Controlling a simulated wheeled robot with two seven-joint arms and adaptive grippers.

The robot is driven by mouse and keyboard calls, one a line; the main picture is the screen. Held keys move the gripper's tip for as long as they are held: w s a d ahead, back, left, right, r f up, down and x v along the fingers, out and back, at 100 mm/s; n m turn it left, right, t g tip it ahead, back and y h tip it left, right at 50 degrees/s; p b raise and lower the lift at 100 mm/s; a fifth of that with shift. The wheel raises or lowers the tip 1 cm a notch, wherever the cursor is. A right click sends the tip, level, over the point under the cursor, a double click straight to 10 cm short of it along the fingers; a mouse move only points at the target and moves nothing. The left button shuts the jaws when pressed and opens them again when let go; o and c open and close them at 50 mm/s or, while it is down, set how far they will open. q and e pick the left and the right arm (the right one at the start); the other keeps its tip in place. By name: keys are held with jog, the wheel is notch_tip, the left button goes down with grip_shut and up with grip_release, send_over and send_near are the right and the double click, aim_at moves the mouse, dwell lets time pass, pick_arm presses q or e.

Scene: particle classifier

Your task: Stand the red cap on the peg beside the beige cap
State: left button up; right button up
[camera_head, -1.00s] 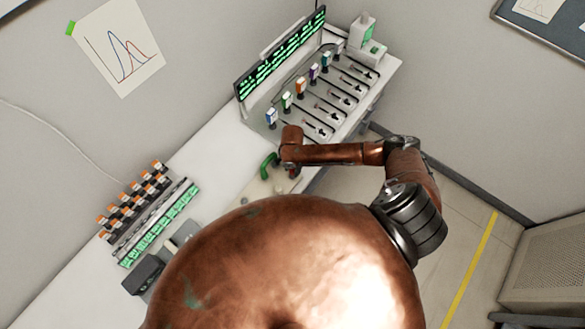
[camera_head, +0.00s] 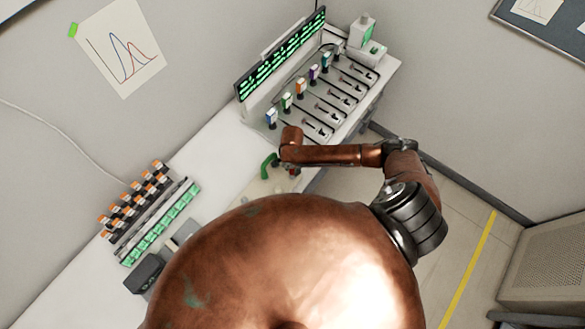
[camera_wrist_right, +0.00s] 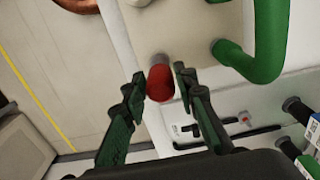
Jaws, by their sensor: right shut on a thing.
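The red cap (camera_wrist_right: 160,84) is between the fingertips of my right gripper (camera_wrist_right: 160,79) in the right wrist view. The gripper is shut on it. A short grey round part (camera_wrist_right: 159,60) shows just behind the cap; I cannot tell whether it is the peg or part of what I hold. In the head view a bit of red (camera_head: 294,172) shows below the end of my right arm, where the fingers are mostly hidden. I cannot make out the beige cap in either view. My left gripper is not in view.
A thick green curved tube (camera_wrist_right: 268,45) rises from the beige board (camera_wrist_right: 195,40) close beside the gripper. Slotted controls (camera_head: 340,97) and a screen (camera_head: 280,55) stand farther back; orange-capped vials (camera_head: 135,198) stand at left.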

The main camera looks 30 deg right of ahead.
aim_at(292, 172)
jog(key=shift+f+b, duration=0.35)
jog(key=shift+f, duration=1.4)
jog(key=o, duration=1.2)
jog(key=shift+r, duration=0.1)
notch_tip(292, 172, up, 12)
jog(key=shift+f, duration=0.1)
dwell(0.4)
